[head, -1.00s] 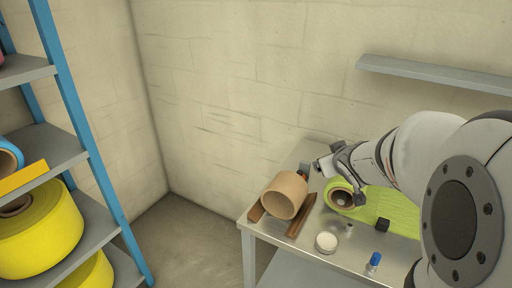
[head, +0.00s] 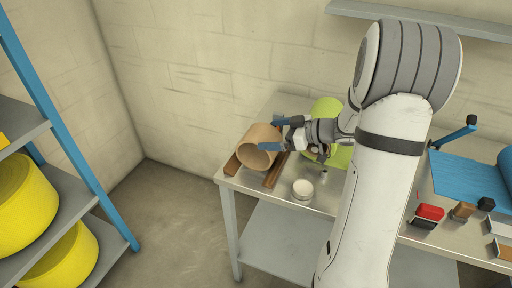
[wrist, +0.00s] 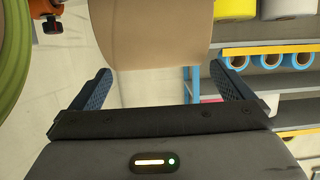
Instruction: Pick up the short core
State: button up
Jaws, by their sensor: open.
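The short core is a brown cardboard tube (head: 262,140) lying on its side on two brown wooden rails (head: 274,170) at the left end of the metal table. In the wrist view the core (wrist: 158,35) fills the upper middle, just beyond the fingers. My gripper (head: 275,134) is open at the right side of the core, with one blue finger near its far part and one near its front open end. In the wrist view my gripper (wrist: 158,85) shows both fingers spread wide, with nothing between the tips. I cannot tell whether either finger touches the core.
A green roll (head: 326,112) lies close right of the core, partly hidden by my arm. A white round tub (head: 302,189) stands in front. A blue roll (head: 505,170) and small blocks (head: 430,212) lie at the right. Shelves with yellow rolls (head: 22,200) stand at the left.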

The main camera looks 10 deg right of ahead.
aim_at(258, 133)
jog(key=x, duration=0.7)
jog(key=shift+w+r, duration=0.1)
jog(key=shift+w, duration=0.05)
jog(key=shift+d, duration=0.1)
jog(key=shift+c, duration=0.6)
jog(key=c, duration=0.7)
notch_tip(258, 133, up, 10)
jog(key=shift+r+p, duration=0.1)
jog(key=shift+p, duration=0.5)
jog(key=o, duration=0.6)
jog(key=c, duration=0.5)
jog(key=shift+o, duration=0.2)
